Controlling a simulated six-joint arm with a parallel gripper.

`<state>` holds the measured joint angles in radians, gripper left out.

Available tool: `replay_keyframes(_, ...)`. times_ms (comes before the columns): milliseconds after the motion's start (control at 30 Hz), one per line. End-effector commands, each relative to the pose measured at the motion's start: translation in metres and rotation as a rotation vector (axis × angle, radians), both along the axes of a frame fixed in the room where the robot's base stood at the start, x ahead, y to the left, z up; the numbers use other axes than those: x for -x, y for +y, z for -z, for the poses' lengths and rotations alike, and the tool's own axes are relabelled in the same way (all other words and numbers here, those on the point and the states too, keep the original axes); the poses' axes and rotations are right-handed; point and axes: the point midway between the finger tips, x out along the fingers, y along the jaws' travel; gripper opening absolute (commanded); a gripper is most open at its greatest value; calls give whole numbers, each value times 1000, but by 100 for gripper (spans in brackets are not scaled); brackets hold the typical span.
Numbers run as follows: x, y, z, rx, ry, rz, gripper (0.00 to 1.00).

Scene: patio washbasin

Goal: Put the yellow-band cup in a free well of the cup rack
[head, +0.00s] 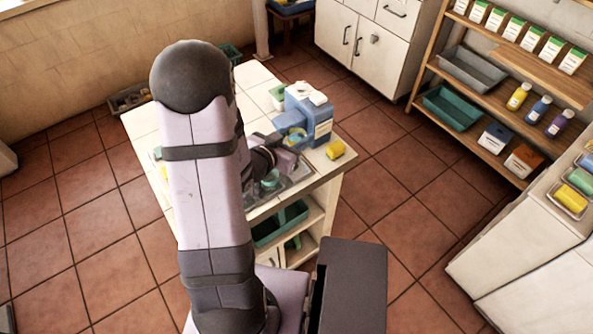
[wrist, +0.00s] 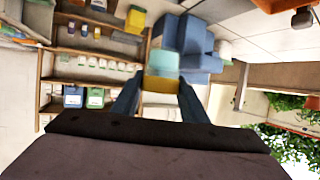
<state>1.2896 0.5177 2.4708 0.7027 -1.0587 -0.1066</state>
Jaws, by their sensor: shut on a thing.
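The yellow-band cup (wrist: 162,62), pale teal with a yellow band, is between my fingertips in the wrist view. My gripper (wrist: 160,84) is shut on it, one finger at each side. The wrist picture is upside down, and the cup overlaps the blue blocky unit there. In the head view my arm covers much of the table, and the gripper is small beside the blue unit (head: 310,112). A teal round piece (head: 270,179) shows on a grey framed area just below it. I cannot make out the cup rack or its free wells clearly.
A yellow cylinder (head: 335,149) lies at the right edge of the white tiled table (head: 252,76). A green-and-white container (head: 278,95) stands behind the blue unit. A dark green bin (head: 281,222) is on the shelf below. Wooden shelves (head: 490,130) stand right, across open floor.

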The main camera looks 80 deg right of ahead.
Motion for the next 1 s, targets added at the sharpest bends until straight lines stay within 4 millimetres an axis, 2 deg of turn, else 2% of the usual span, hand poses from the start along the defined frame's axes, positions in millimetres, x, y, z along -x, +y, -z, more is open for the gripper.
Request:
replay_keyframes(267,1,1,4,-2,1,12,18)
replay_keyframes(700,1,1,54,-3,1,12,18)
replay_keyframes(1000,1,0,63,1,0,11,18)
